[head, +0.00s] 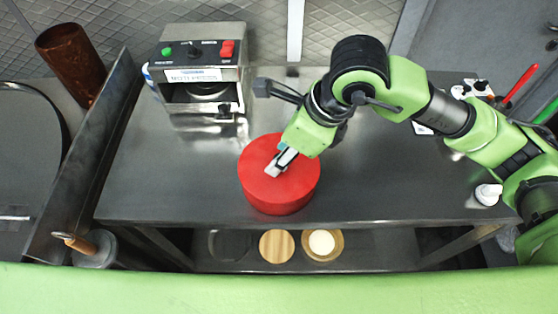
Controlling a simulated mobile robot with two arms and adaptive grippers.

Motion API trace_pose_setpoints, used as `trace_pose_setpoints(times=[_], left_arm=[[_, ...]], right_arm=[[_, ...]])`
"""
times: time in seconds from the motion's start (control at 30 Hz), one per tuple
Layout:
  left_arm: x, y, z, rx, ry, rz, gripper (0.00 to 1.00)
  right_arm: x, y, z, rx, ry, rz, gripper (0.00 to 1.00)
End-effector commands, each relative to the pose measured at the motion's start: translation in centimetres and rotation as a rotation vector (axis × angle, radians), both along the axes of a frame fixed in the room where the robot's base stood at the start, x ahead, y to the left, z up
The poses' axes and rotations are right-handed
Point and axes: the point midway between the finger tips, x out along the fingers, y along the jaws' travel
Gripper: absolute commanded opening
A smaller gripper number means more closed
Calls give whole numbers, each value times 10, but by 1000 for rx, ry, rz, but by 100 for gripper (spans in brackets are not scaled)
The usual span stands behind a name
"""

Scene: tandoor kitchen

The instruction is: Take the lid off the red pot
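The red pot (280,204) stands upright on the steel counter, near its front edge and about mid-picture. Its round red top (300,180) looks like the lid, sitting flat on the pot. My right arm reaches in from the right, and my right gripper (274,170) is over the middle of the lid with its fingertips at or just above it. I cannot tell whether the fingers are closed on anything. My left gripper is not in view.
A steel appliance (202,66) with green and red buttons stands behind the pot, to its left. The steel counter (170,170) is clear left of the pot. A white bottle (488,194) stands at right. A wooden disc (277,246) and a bowl (338,246) lie on the lower shelf.

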Motion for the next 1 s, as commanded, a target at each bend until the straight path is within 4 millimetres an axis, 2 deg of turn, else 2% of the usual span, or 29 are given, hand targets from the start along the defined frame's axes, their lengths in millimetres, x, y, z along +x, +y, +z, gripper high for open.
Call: trace_pose_setpoints(times=[0.07, 0.2, 0.57, 0.73, 0.87, 1.0], left_arm=[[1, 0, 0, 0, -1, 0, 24], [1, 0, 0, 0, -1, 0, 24], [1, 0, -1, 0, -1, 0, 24], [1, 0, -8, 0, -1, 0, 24], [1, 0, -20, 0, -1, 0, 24], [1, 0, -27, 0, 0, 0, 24]], right_arm=[[0, 0, 0, 0, 0, 0, 34], [0, 0, 0, 0, 0, 0, 0], [1, 0, 2, 2, -2, 0, 0], [1, 1, 11, 3, -4, 0, 0], [2, 1, 29, 4, -9, 0, 0], [-22, -12, 63, 3, -10, 2, 0]])
